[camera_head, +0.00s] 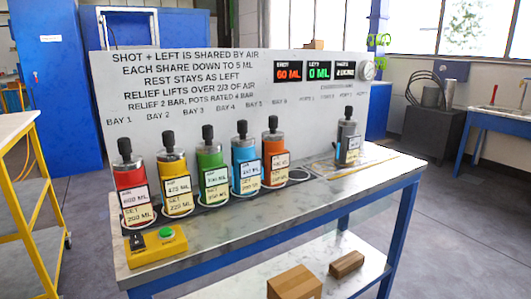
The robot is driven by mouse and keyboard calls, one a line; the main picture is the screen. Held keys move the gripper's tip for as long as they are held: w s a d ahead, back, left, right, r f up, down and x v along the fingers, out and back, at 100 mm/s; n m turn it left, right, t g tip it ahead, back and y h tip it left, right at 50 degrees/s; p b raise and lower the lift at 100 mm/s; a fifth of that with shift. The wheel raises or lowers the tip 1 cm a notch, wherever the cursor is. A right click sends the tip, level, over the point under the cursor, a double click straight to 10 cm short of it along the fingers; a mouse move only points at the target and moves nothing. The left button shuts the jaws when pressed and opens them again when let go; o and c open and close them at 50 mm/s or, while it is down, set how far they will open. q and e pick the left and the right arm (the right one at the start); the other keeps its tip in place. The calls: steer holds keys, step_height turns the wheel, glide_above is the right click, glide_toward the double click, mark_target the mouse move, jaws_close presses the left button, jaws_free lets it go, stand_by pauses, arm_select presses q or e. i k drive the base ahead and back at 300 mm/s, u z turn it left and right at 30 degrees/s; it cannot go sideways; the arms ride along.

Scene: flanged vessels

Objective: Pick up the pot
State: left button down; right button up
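Several flanged pots with black knobs on top stand in a row on the workbench (330,189). From left they are a red pot (128,178), a yellow pot (172,170), a green pot (210,162), a blue pot (245,156) and an orange pot (273,148). Each carries white and cream volume labels; the red one's lower label reads SET 200 ML. A grey pot (348,129) stands apart at the right, near a flat plate on the bench. All are upright. Which one is meant cannot be told. Neither of my grippers is in view.
A lettered panel (225,75) with lit displays, reading 60 ML and 0 ML, rises behind the pots. A yellow control box (157,250) with a green button sits at the front left. The bench's front right is clear.

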mark_target(347, 140)
steer(key=z, duration=1)
steer(key=k, duration=1.3)
steer(key=z, duration=0.9)
steer(key=i, duration=1.35)
steer(key=u, duration=0.65)
steer(key=i, duration=2.2)
steer(key=u, duration=0.95)
